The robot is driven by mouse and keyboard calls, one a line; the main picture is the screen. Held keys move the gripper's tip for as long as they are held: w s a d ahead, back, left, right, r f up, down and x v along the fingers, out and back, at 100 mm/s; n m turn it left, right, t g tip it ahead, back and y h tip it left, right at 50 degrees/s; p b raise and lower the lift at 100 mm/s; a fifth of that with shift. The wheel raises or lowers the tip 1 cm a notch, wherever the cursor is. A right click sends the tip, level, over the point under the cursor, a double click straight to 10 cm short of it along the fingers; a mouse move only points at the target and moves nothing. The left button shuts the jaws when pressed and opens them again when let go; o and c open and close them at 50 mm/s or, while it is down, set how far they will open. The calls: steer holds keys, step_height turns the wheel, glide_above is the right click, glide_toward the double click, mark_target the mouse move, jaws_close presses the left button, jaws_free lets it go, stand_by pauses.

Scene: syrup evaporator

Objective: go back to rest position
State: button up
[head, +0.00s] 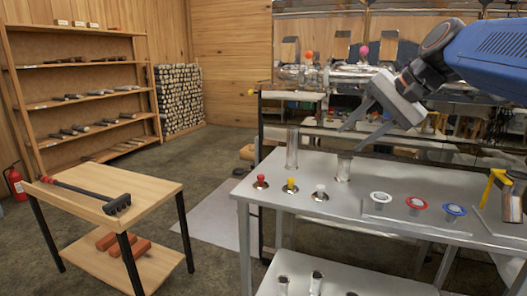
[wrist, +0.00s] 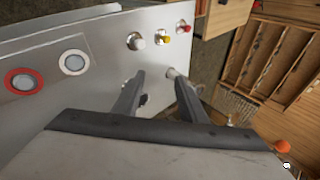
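My gripper (head: 353,138) is above the steel table (head: 260,205) in the head view, at the end of the blue arm reaching in from the upper right. Its two fingers point down and to the left and are apart. In the wrist view my gripper (wrist: 158,78) also shows both fingers spread, with nothing held between them. A short metal cup (head: 343,168) stands on the table just below the fingers in the head view. A clear cylinder (head: 292,148) stands to the left of the fingers.
Red (head: 261,181), yellow (head: 290,185) and white (head: 320,192) knobs stand along the table, with ringed discs (head: 417,203) to the right. A yellow-handled tool (head: 494,185) is at the right. A wooden table (head: 155,187) holds a black-headed tool (head: 90,193).

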steer(key=s+d+f+n+h, duration=0.3)
steer(key=s+f, duration=0.8)
steer(key=f, duration=0.4)
steer(key=s+d+f+n+g+h, duration=0.1)
steer(key=s+d+f+n+h, duration=0.1)
steer(key=s+f, duration=1)
step_height(320, 180, down, 3)
steer(key=d+n, duration=0.1)
steer(key=n, duration=0.1)
steer(key=shift+s+d+n+h, duration=0.25)
steer(key=shift+s+n+h, duration=0.05)
steer(key=shift+n+h, duration=0.1)
steer(key=shift+r, duration=0.1)
